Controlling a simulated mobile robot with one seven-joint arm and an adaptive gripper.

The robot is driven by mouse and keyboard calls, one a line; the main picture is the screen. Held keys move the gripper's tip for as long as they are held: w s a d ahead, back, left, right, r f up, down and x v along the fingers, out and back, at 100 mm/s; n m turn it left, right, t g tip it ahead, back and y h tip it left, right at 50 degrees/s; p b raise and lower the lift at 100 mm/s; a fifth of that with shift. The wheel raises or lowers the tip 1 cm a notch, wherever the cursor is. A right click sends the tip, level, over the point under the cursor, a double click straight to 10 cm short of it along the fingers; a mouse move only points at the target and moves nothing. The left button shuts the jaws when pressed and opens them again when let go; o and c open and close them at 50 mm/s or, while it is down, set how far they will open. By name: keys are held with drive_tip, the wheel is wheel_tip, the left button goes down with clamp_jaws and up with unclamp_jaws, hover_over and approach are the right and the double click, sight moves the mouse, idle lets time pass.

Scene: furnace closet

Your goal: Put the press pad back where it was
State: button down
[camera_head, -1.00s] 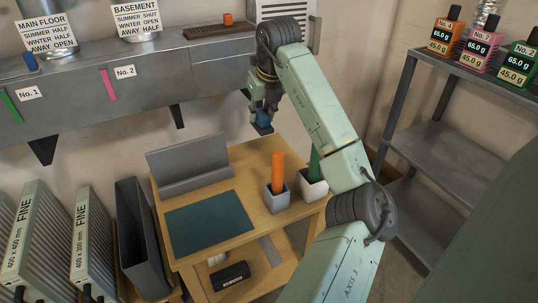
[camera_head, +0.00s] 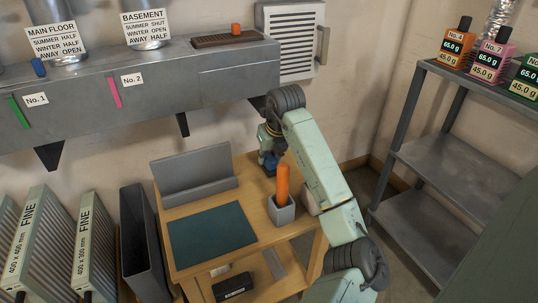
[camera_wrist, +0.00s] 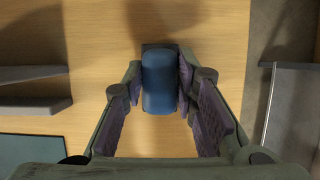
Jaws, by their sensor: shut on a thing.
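The press pad (camera_wrist: 159,80) has a rounded blue body with a dark base edge. It sits between my gripper's two fingers (camera_wrist: 158,105) in the wrist view, with the wooden tabletop below it. My gripper is shut on it. In the head view my gripper (camera_head: 268,163) is at the back right of the wooden table (camera_head: 258,239), and only a bit of the blue pad (camera_head: 268,162) shows. I cannot tell whether the pad touches the tabletop.
A grey pot (camera_head: 281,214) with an orange stick (camera_head: 283,183) stands in front of my gripper. A paler pot (camera_head: 308,199) is mostly hidden by my arm. A grey angled stand (camera_head: 195,176) and a dark green mat (camera_head: 211,232) occupy the table's left. A metal shelf (camera_head: 445,160) stands right.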

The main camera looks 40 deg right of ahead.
drive_tip(key=c, duration=1.3)
unclamp_jaws()
drive_tip(key=shift+r, duration=0.1)
drive_tip(key=b+v, duration=0.1)
drive_tip(key=v, duration=1.1)
